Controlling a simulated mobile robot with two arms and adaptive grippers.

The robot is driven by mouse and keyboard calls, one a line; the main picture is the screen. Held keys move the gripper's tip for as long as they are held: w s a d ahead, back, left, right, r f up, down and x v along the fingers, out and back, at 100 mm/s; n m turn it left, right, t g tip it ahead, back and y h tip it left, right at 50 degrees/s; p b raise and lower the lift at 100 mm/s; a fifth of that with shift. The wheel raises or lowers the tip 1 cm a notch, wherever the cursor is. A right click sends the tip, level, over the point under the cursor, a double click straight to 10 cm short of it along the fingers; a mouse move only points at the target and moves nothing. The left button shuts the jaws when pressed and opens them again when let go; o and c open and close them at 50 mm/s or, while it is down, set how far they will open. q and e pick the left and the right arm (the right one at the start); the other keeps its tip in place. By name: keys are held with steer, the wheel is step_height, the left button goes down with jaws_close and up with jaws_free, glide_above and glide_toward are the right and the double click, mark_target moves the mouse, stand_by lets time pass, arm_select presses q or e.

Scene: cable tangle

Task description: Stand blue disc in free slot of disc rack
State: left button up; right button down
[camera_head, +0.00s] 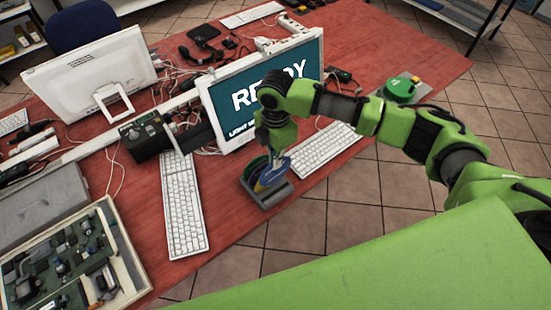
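The disc rack (267,197) is a small dark grey holder on the red table, near its front edge and in front of the monitor. The blue disc (271,179) is at the rack's right part, its face turned toward the front right. A green disc (255,166) stands to its left in the rack. My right gripper (273,152) points down directly over the discs, with its fingertips at the blue disc's upper edge. The fingers are small and overlap the discs, so their grip is unclear. The disc's lower edge and the slots are hard to make out. My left gripper is out of view.
A white monitor (213,100) reading "READY" stands close behind the rack. One keyboard (184,205) lies left of it, another (325,148) right. A green round object (400,89) sits at the right. A parts tray (128,268) is at front left. Cables lie behind.

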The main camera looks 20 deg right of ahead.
mark_target(275, 181)
steer(key=shift+f+b, duration=1.9)
steer(key=shift+f, duration=0.05)
steer(key=shift+f+b, duration=1)
steer(key=shift+f, duration=2.1)
steer(key=c, duration=2.2)
jaws_free()
step_height(275, 181, up, 12)
steer(key=shift+r, duration=0.1)
